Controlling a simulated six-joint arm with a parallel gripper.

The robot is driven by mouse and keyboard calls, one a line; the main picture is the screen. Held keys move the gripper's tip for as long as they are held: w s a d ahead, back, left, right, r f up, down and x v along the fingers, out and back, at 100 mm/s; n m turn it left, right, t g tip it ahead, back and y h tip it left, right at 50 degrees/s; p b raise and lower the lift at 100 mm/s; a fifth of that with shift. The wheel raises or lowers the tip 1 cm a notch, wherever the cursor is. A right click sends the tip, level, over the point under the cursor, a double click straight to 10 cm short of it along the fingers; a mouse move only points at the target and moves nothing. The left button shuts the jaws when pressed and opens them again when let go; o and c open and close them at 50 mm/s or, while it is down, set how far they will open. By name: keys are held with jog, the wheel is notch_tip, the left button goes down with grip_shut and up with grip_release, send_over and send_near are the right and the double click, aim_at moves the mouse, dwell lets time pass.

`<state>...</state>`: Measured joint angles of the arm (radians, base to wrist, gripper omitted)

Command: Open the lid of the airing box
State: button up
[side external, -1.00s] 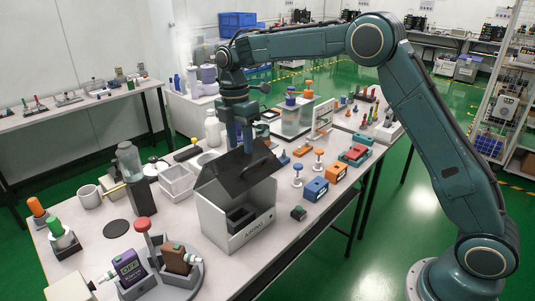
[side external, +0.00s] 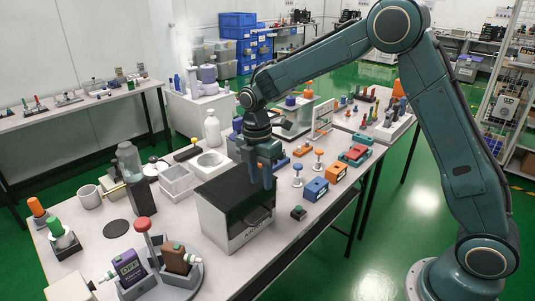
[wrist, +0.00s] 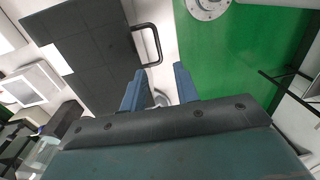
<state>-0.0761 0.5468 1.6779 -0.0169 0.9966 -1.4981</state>
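The airing box (side external: 219,222) is a white box with a dark lid (side external: 225,190) on the near part of the table. The lid lies down over the box and covers its inside. A dark bar handle (side external: 258,217) sits near the lid's front edge. In the wrist view the lid (wrist: 85,50) and handle (wrist: 158,45) show from above. My gripper (side external: 263,184) points down over the lid's right part, behind the handle. In the wrist view my gripper (wrist: 160,70) has its fingers apart with nothing held between them. The handle lies just beyond the fingertips, and I cannot tell whether they touch the lid.
A round grey stand with a purple tester (side external: 132,268) and a brown tester (side external: 177,259) is left of the box. Orange and blue blocks (side external: 315,189) stand to its right. White trays (side external: 176,181) are behind it. The table edge runs close in front.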

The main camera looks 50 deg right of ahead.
send_over(264, 218)
notch_tip(264, 218, down, 7)
jog(key=shift+s+f+t, duration=0.15)
jog(key=shift+f+t, duration=1.35)
jog(key=shift+f, duration=0.6)
notch_tip(264, 218, up, 14)
jog(key=s, duration=0.2)
jog(key=s+d+r+m+t, duration=0.2)
jog(key=s+r+m, duration=0.8)
jog(key=s, duration=0.4)
jog(key=shift+s+d+r, duration=0.15)
jog(key=shift+d+r, duration=0.25)
jog(key=shift+r, duration=0.25)
jog(key=shift+s+m, duration=0.1)
jog(key=shift+m, duration=0.2)
jog(key=s+d+r+m+t, duration=0.1)
jog(key=s+m, duration=0.6)
jog(key=s, duration=0.3)
jog(key=shift+s+m+t, duration=0.3)
jog(key=shift+s, duration=0.1)
